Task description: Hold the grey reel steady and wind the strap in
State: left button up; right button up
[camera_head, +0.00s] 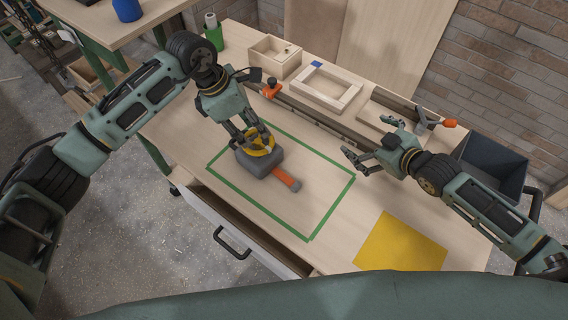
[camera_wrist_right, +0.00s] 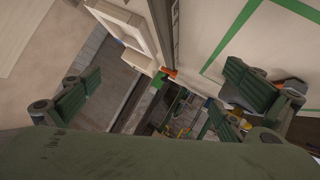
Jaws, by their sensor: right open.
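The grey reel (camera_head: 261,160) lies inside the green tape outline on the bench, with a yellow round part (camera_head: 259,147) on top. An orange strap (camera_head: 284,177) sticks out of it toward the lower right and ends in a grey tip (camera_head: 295,186). My left gripper (camera_head: 255,141) is over the reel, its fingers around the yellow part; whether they press on it I cannot tell. My right gripper (camera_head: 369,139) is open and empty, to the right of the reel, apart from it. Its spread fingers show in the right wrist view (camera_wrist_right: 163,82), with nothing between them.
A green tape outline (camera_head: 331,206) surrounds the reel. A yellow mat (camera_head: 402,243) lies at the right front. Along the back stand a wooden box (camera_head: 274,58), a wooden frame (camera_head: 325,86) and an orange-handled clamp (camera_head: 450,123). A dark bin (camera_head: 492,165) is at the right. A drawer (camera_head: 226,222) stands open in front.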

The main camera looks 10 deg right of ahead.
aim_at(265, 156)
jog(key=a+f, duration=0.1)
jog(key=a, duration=0.2)
jog(key=a+f+y, duration=0.1)
jog(key=a, duration=0.2)
jog(key=a+f+y, duration=0.1)
jog(key=a, duration=0.3)
jog(key=shift+s+f+m+g, duration=0.2)
jog(key=shift+s+m+g, duration=0.1)
jog(key=shift+m, duration=0.1)
jog(key=a+y, duration=0.1)
jog(key=a, duration=0.3)
jog(key=s+a+f, duration=0.1)
jog(key=a, duration=0.3)
jog(key=s+a+y, duration=0.1)
jog(key=a, duration=0.4)
jog(key=shift+f+g+y, duration=0.3)
jog(key=shift+g, duration=0.1)
jog(key=shift+w+a, duration=0.15)
jog(key=shift+a, duration=0.2)
jog(key=x, duration=0.7)
jog(key=shift+w+a, duration=0.1)
jog(key=shift+c, duration=0.5)
jog(key=shift+f, duration=0.1)
jog(key=c, duration=1.2)
